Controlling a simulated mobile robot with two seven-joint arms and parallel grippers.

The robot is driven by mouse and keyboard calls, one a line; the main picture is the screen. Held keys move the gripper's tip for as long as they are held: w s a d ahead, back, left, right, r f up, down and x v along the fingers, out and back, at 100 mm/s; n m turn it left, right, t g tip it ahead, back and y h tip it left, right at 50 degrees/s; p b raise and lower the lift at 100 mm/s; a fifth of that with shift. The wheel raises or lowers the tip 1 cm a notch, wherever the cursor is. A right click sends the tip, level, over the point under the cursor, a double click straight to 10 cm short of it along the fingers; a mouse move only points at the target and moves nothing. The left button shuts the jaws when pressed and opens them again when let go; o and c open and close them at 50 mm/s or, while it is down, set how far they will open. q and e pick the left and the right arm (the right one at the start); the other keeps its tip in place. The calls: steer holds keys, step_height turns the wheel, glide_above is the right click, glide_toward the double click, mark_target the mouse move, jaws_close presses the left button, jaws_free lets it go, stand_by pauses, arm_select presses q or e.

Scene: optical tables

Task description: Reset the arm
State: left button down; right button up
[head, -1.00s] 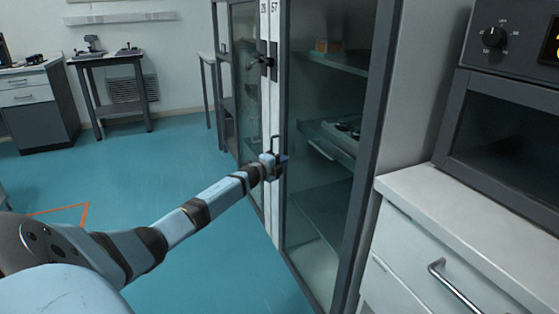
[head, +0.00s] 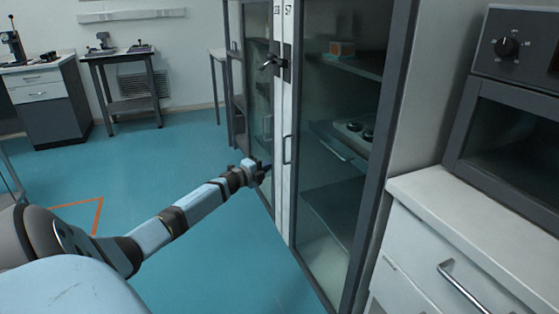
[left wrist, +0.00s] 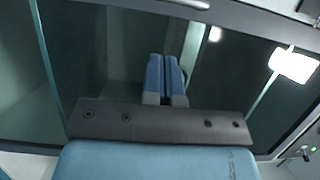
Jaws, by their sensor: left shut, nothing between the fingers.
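My left gripper (head: 262,170) is at the end of my outstretched left arm, in front of the glass cabinet. It is shut and empty, a little to the left of the cabinet's door handle (head: 287,150) and apart from it. In the left wrist view the two blue fingers (left wrist: 166,80) lie together, with dark cabinet glass behind them. The glass cabinet (head: 398,120) looks closed, with its doors meeting at a pale vertical frame. My right gripper is not in view.
A white drawer counter (head: 425,225) with an oven-like device (head: 515,130) on it stands at the right. A dark side table (head: 125,62) and a drawer unit (head: 47,105) stand at the back left. The blue floor (head: 165,165) left of the cabinet is mostly clear.

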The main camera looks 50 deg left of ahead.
arm_select(q)
steer(key=shift+s+a, duration=0.25)
steer(key=shift+s, duration=0.35)
steer(key=shift+s+a, duration=0.2)
steer(key=shift+s, duration=0.4)
steer(key=shift+f, duration=0.1)
